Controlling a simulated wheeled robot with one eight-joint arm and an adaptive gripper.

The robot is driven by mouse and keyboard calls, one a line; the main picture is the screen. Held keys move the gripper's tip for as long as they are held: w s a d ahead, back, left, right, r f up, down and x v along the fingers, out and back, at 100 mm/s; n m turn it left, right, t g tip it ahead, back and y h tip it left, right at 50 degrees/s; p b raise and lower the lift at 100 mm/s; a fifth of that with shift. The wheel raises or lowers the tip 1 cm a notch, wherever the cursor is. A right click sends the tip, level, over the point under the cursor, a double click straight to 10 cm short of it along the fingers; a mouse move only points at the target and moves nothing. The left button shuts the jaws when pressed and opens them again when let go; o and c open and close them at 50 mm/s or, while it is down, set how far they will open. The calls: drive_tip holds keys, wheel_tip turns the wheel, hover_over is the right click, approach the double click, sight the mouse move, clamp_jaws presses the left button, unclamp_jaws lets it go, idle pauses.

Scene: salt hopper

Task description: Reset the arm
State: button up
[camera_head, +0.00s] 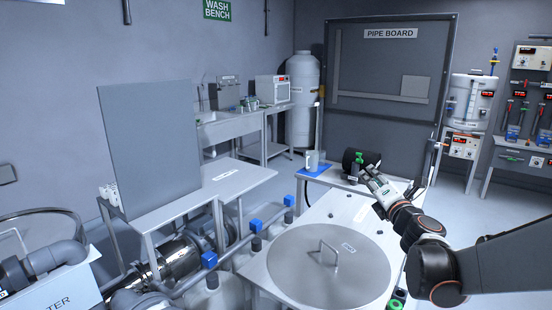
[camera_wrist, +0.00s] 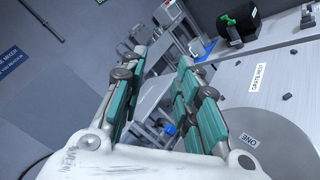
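My gripper (camera_head: 366,172) is at the end of my arm, which reaches in from the right edge of the head view, over the back part of the pale bench top. In the wrist view my gripper (camera_wrist: 163,62) shows two fingers with teal pads standing apart, with nothing held between them. In the head view the fingertips overlap the area of a black cylinder (camera_head: 352,157) and a green-topped item (camera_head: 359,156). I cannot tell from that view how far apart they are. In the wrist view the black cylinder (camera_wrist: 240,20) is clear of the fingers.
A round grey lid with a handle (camera_head: 325,270) lies on the bench top (camera_head: 343,206). A blue mat (camera_head: 314,170) with a cup (camera_head: 312,160) is at the back left. Blue-handled valves (camera_head: 209,260) and a tall grey panel (camera_head: 150,145) stand left. Open floor (camera_head: 470,205) lies right.

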drive_tip(key=s+d+r+m+g+h, duration=0.1)
drive_tip(key=s+m+g+h, duration=0.15)
drive_tip(key=s+m, duration=0.5)
drive_tip(key=s+d+r+m+g+h, duration=0.1)
drive_tip(key=s+d+m+h, duration=0.1)
drive_tip(key=s+m+h, duration=0.5)
drive_tip(key=s+a+f+m+g+y, duration=0.4)
drive_tip(key=s+a+f+m, duration=0.1)
drive_tip(key=s, duration=0.5)
drive_tip(key=s+a+f+m+g+y, duration=0.3)
drive_tip(key=s+a+f+m, duration=0.2)
drive_tip(key=s, duration=0.6)
wheel_tip(320, 180, down, 3)
drive_tip(key=shift+f+m+g+y, duration=0.15)
drive_tip(key=shift+m+g+y, duration=0.2)
drive_tip(key=shift+m, duration=0.6)
